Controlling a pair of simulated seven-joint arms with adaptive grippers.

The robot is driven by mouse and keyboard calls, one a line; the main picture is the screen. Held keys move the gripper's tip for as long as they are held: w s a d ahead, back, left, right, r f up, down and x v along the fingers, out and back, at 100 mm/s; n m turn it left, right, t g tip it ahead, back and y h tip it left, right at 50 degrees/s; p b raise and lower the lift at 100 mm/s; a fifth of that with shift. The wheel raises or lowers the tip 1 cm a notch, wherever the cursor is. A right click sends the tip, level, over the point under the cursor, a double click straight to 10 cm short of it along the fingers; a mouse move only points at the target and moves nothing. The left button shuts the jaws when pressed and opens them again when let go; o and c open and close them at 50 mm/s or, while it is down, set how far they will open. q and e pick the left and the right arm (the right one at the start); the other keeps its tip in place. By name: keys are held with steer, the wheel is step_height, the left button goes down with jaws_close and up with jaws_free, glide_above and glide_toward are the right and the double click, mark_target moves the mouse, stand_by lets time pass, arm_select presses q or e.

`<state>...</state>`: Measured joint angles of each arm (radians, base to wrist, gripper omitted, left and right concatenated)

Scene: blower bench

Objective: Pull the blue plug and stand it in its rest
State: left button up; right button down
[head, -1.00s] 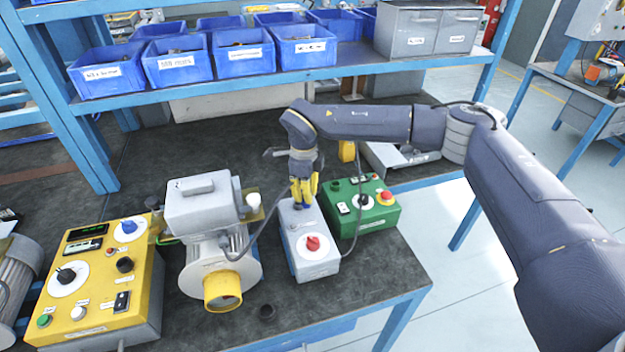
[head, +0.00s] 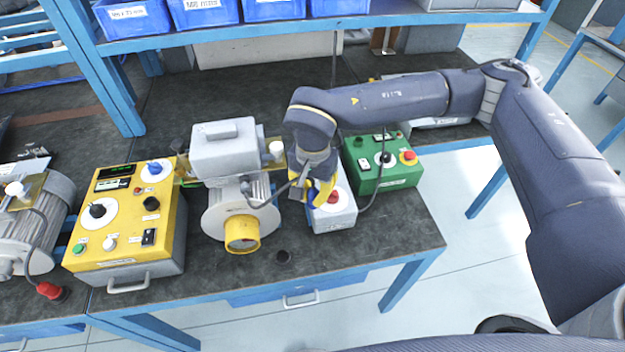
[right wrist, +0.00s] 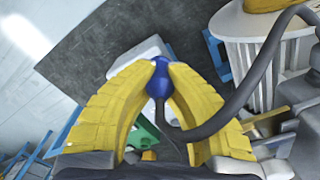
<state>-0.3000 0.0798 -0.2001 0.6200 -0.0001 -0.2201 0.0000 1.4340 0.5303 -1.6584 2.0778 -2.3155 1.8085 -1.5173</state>
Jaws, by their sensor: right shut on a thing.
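My right gripper (head: 318,190) hangs over the left side of the grey box with the red knob (head: 335,216). Its yellow fingers are shut on the blue plug (right wrist: 158,80), which shows between the fingertips in the right wrist view. A dark cable (right wrist: 215,120) runs from the plug to the right there. In the head view the fingers and the arm mostly hide the plug. My left gripper is not in view.
The blower (head: 231,200) with its yellow outlet stands left of the gripper. A yellow control box (head: 124,215) is farther left, and a green control box (head: 384,165) is behind right. A shelf (head: 300,34) crosses above the back.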

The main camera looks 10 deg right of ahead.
steer(key=shift+s+a+f+m, duration=0.15)
steer(key=shift+s+a+m, duration=0.25)
steer(key=shift+s+a, duration=0.1)
steer(key=s+a+f+m, duration=0.2)
steer(key=a+f+m, duration=0.1)
steer(key=m, duration=1)
steer(key=s+a+f+m, duration=0.2)
steer(key=a+m, duration=0.3)
steer(key=m, duration=0.9)
steer(key=shift+s+a+f+m, duration=0.3)
steer(key=shift+s+f, duration=0.1)
steer(key=shift+f, duration=0.5)
steer(key=shift+f, duration=2.2)
steer(key=shift+f, duration=0.75)
